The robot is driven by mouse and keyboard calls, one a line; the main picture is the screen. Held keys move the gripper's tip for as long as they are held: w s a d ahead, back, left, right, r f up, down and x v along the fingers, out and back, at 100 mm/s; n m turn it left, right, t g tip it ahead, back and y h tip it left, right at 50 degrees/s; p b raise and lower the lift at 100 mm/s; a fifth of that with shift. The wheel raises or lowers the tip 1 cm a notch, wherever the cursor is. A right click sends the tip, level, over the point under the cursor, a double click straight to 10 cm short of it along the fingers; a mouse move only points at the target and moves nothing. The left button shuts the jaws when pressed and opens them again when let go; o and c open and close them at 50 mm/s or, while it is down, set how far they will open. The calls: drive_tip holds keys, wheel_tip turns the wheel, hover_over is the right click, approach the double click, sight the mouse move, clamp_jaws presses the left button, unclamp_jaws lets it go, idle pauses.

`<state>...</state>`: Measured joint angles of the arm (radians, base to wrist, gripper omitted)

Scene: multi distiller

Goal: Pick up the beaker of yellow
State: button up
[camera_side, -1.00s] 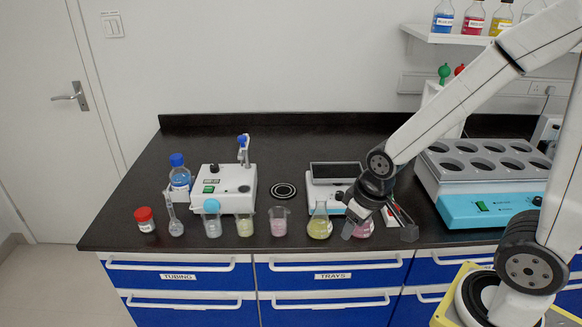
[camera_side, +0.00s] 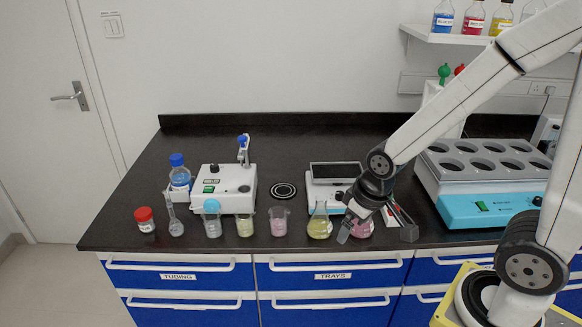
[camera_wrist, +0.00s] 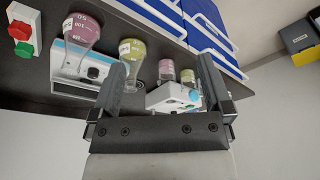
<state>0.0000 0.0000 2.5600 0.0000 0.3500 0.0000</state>
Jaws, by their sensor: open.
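In the wrist view the yellow beaker (camera_wrist: 187,77) is small and far off, beyond the pink beaker (camera_wrist: 166,70). A conical flask of yellow (camera_side: 319,227) stands closer to my gripper. My gripper (camera_side: 378,230) is open and empty, well to the right of the yellow beaker. Its left finger partly covers a pink conical flask (camera_side: 364,229). In the wrist view my gripper (camera_wrist: 161,68) shows both fingers spread apart.
A white stirrer (camera_side: 224,198) stands behind the beakers, and a balance (camera_side: 335,173) behind the flasks. A red-capped jar (camera_side: 145,221) and a slim-necked flask (camera_side: 174,222) are at the left. A blue water bath (camera_side: 488,209) is at the right. The back left bench is clear.

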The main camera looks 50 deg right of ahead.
drive_tip(key=shift+r, duration=0.1)
wheel_tip(320, 180, up, 5)
drive_tip(key=m+t+h, duration=0.2)
drive_tip(key=t+h, duration=0.1)
drive_tip(key=t, duration=0.8)
hover_over(249, 220)
drive_tip(key=s+a, duration=0.1)
drive_tip(key=s, duration=0.4)
wheel_tip(249, 220, down, 16)
drive_tip(key=shift+w+r, duration=0.1)
drive_tip(key=shift+r, duration=0.05)
drive_tip(key=shift+w, duration=0.1)
drive_tip(key=shift+x, duration=1.2)
drive_tip(key=shift+w, duration=0.1)
